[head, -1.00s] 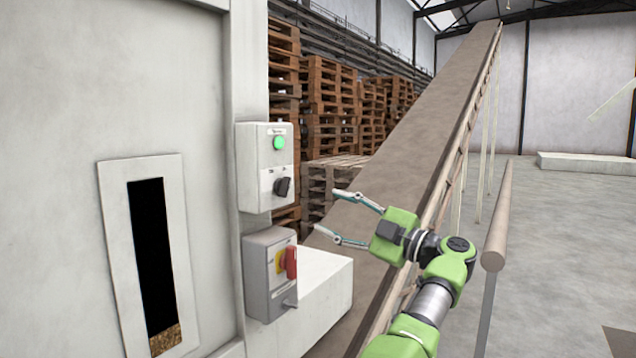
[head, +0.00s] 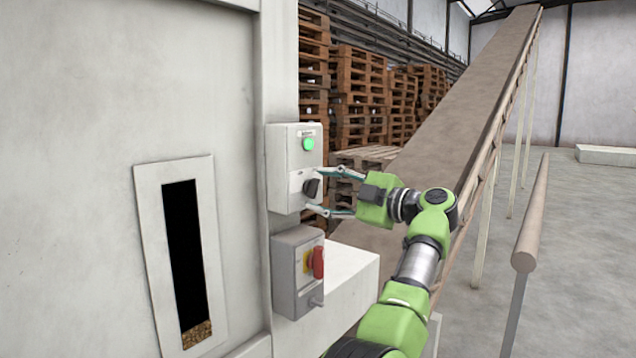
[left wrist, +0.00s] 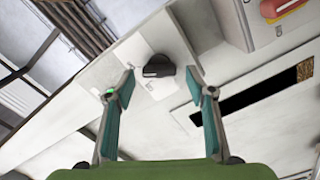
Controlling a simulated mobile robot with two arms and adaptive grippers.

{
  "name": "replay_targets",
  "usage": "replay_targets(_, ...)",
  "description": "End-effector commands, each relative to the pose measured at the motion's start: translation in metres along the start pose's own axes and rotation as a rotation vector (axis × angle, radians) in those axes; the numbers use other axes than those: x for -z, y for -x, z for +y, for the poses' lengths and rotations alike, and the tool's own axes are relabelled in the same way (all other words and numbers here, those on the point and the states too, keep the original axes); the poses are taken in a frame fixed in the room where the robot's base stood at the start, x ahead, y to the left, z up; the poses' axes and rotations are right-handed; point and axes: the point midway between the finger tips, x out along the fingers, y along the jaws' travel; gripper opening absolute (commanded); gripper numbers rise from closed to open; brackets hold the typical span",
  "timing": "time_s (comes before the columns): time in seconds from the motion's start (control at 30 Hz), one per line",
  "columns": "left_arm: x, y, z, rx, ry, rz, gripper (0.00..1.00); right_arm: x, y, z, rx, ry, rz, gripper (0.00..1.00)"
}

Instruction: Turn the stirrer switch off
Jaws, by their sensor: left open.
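The stirrer switch (head: 311,187) is a black rotary knob on the lower front of a white control box (head: 283,168). A lit green lamp (head: 308,144) sits above it on the same box. My left gripper (head: 318,192) is at the box with its fingers open, one above and one below the knob. In the left wrist view the knob (left wrist: 158,68) lies between and just beyond the two open fingertips (left wrist: 164,82), apart from both as far as I can tell. My right gripper is not in view.
A grey box with a red and yellow switch (head: 317,262) hangs just below the control box. A white panel with a dark sight slot (head: 183,250) is at the left. A conveyor (head: 450,110), handrail (head: 530,215) and stacked pallets (head: 358,95) stand behind and to the right.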

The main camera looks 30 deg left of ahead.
Motion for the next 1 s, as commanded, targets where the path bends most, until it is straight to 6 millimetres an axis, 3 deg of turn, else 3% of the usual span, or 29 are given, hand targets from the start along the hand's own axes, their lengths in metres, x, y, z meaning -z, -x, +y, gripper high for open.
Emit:
replay_targets(0.13, 0.001, -0.014, 0.001, -0.001, 0.001, 0.002, 0.50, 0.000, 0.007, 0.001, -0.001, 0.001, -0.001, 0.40)
replay_targets(0.47, 0.000, -0.017, 0.000, -0.001, 0.001, 0.000, 0.50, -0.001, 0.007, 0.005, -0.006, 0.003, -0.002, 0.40)
replay_targets(0.63, 0.000, -0.017, 0.000, -0.001, 0.001, 0.000, 0.11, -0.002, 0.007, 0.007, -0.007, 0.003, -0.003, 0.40)
replay_targets(1.0, 0.000, -0.017, 0.000, 0.000, 0.033, 0.000, 0.12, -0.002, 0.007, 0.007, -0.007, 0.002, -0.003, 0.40)
